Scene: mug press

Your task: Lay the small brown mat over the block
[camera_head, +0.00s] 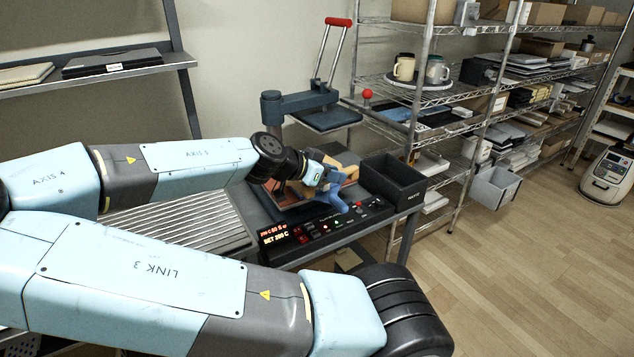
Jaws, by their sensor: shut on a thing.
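My gripper (334,192) is low over the bed of the press, with its blue fingers pointing down and to the right. It is shut on the small brown mat (292,194), whose reddish-brown surface shows just left of the fingers. My wrist and fingers cover much of the mat. A tan piece (349,169) shows behind and right of the fingers; I cannot tell whether it is part of the block. The block is not clearly seen, and contact between mat and block is hidden.
The press's dark upper plate (330,118) is raised behind my gripper, with its red-topped handle (338,22) up. A black bin (392,181) stands close on the right. A control panel (320,229) lies in front. Shelves with two mugs on a tray (436,92) stand behind.

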